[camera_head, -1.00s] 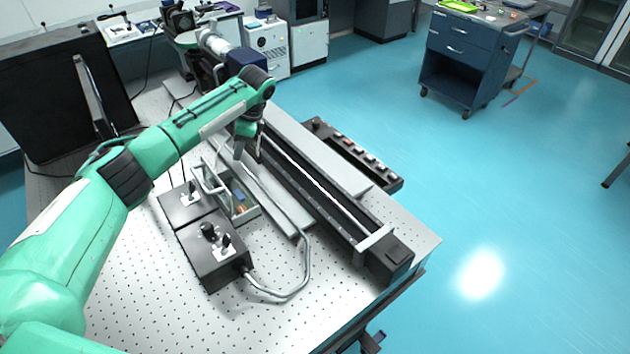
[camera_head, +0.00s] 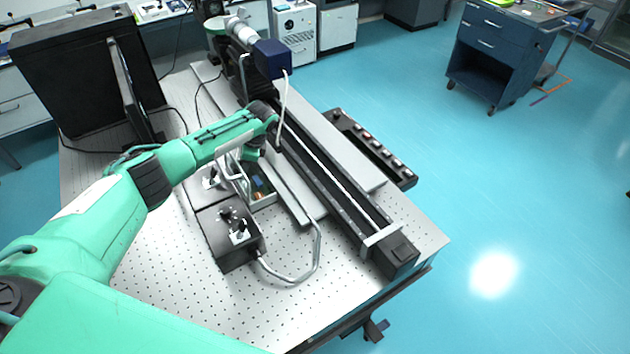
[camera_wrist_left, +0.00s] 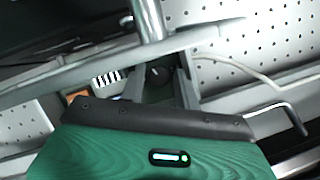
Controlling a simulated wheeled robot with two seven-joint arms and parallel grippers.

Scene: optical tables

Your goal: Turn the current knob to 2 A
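Two dark control boxes stand on the perforated table, the nearer (camera_head: 226,246) and the farther (camera_head: 196,188). The nearer has a black knob (camera_head: 226,214) and a metal-plated switch (camera_head: 239,232) on top; the farther has a similar switch (camera_head: 211,178). I cannot read any markings or tell which control is the current knob. My left arm reaches over the table beyond the boxes, its gripper largely hidden by its own wrist in the head view. In the left wrist view, the fingers of my left gripper (camera_wrist_left: 160,70) are apart, with a dark round part between or behind them, not clearly held.
A long black rail (camera_head: 335,195) runs along the right side. A large black panel box (camera_head: 75,80) stands at back left. The near table surface is clear.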

